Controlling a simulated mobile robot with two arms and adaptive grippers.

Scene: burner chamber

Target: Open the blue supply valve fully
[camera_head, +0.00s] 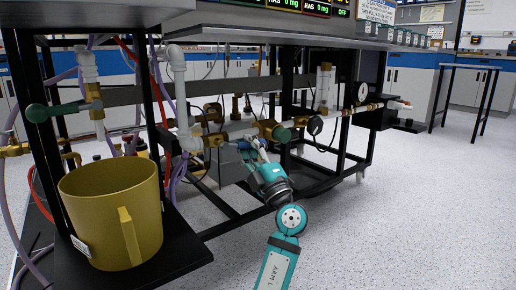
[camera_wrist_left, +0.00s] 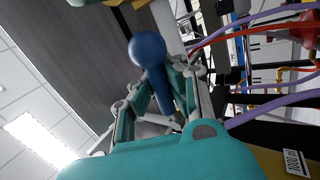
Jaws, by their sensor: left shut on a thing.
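The blue supply valve's handle shows in the left wrist view as a dark blue lever with a ball end (camera_wrist_left: 147,48). My left gripper (camera_wrist_left: 165,88) is shut on the lever's shaft, with a finger on each side and the ball sticking out beyond them. In the head view my left gripper (camera_head: 250,148) reaches under the bench to the pipework, and its teal body hides part of the pipes there. The handle is mostly hidden in that view, and I cannot tell how far the valve is turned. My right gripper is not in view.
A large yellow mug (camera_head: 95,210) stands on the black lower shelf at the left. A green-handled valve (camera_head: 60,110) is above it. Purple and red hoses hang close by. The floor at right is clear.

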